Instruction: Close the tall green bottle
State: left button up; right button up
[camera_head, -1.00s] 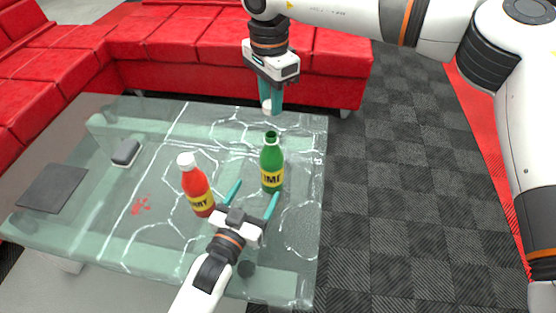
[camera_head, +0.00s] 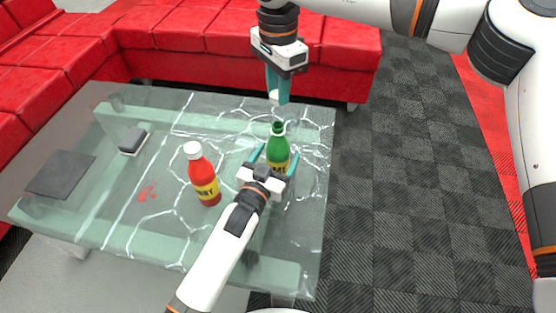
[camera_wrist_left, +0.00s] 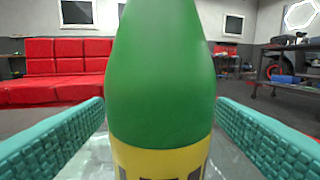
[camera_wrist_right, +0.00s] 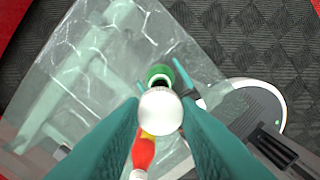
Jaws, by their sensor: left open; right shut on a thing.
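The tall green bottle (camera_head: 278,148) stands upright and uncapped on the glass table, with a yellow label. My left gripper (camera_head: 279,162) is open around the bottle, one finger on each side. In the left wrist view the green bottle (camera_wrist_left: 160,80) fills the middle, with a gap to each finger. My right gripper (camera_head: 277,92) points down above and behind the bottle, shut on a white cap (camera_head: 274,97). In the right wrist view the cap (camera_wrist_right: 160,111) sits between the fingertips, and the open mouth of the green bottle (camera_wrist_right: 159,78) shows just beyond it.
A red bottle (camera_head: 203,178) with a white cap stands left of my left gripper on the glass table (camera_head: 110,215). A grey eraser-like block (camera_head: 132,141) and a dark flat pad (camera_head: 60,174) lie farther left. Red sofas (camera_head: 190,45) border the back.

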pick_arm(q)
jog(key=shift+x, duration=1.25)
jog(key=shift+c, duration=0.2)
jog(key=c, duration=1.4)
jog(key=shift+c, duration=0.2)
pick_arm(e)
send_over(278, 125)
jog(key=shift+f, duration=2.45)
jog(key=shift+f, duration=0.9)
jog(key=shift+f, duration=0.55)
